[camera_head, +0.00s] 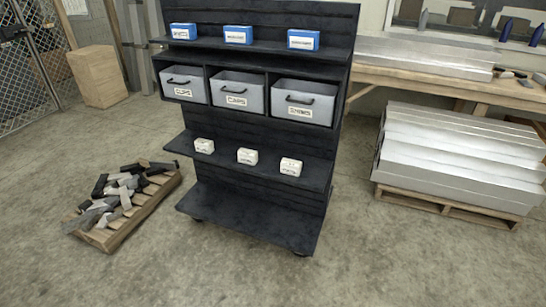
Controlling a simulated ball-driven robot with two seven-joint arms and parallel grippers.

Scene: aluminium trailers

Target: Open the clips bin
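Three grey bins sit side by side in the middle row of a black shelf unit. The left bin (185,83) has a white label that seems to read CLIPS. The middle bin (237,91) has a label that looks like CAPS. The right bin (303,101) has a label too blurred to read surely. Each bin has a dark handle on its front, and all three sit inside their compartments. Neither of my grippers is in view.
The wheeled black shelf unit (255,211) also holds blue boxes above and small white boxes below. A low pallet with scrap pieces (117,196) lies at left. A metal stack (455,160) and workbench (430,82) stand at right. The concrete floor in front is clear.

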